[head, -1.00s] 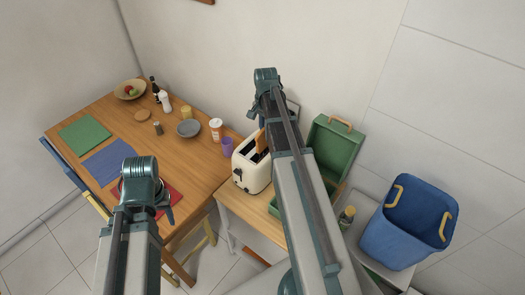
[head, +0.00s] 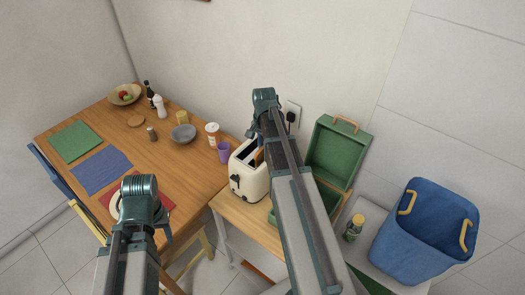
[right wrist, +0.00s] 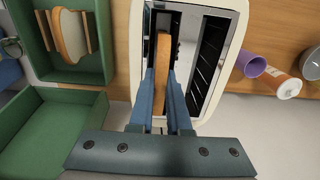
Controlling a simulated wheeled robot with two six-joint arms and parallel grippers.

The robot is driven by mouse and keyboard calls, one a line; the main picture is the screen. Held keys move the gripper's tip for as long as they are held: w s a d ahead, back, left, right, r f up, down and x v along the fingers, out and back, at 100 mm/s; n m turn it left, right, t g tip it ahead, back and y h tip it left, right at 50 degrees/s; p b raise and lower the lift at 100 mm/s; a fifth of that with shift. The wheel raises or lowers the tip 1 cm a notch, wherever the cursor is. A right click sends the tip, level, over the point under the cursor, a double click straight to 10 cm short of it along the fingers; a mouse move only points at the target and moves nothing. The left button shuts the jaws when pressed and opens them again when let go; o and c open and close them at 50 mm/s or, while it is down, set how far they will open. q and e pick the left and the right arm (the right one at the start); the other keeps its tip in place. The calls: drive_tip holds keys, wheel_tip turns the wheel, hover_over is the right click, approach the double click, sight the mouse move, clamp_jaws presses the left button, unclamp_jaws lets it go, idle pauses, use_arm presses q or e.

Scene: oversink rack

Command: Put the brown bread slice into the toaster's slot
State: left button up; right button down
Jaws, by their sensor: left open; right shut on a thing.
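The cream toaster (head: 240,185) stands on the wooden side counter, with two long slots seen from above in the right wrist view (right wrist: 235,30). My right gripper (right wrist: 171,80) is shut on the brown bread slice (right wrist: 163,58). The slice is on edge, lined up with the toaster's left slot in that view, and looks at least partly inside it; its lower edge is hidden. In the head view the slice (head: 259,157) shows as a small brown piece at the toaster's top, beside my arm. My left gripper (head: 142,195) is open and empty, over the table's near side.
An open green bread box (head: 337,150) is right of the toaster; it holds another slice (right wrist: 70,35). A blue bin (head: 425,235) and a yellow-capped bottle (head: 354,228) are further right.

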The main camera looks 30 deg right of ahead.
drive_tip(key=shift+s+r, duration=0.1)
drive_tip(key=c, duration=1)
unclamp_jaws()
drive_tip(key=shift+d, duration=0.1)
drive_tip(key=shift+o, duration=0.6)
drive_tip(key=shift+w, duration=0.2)
wheel_tip(320, 180, up, 12)
drive_tip(key=p, duration=1.2)
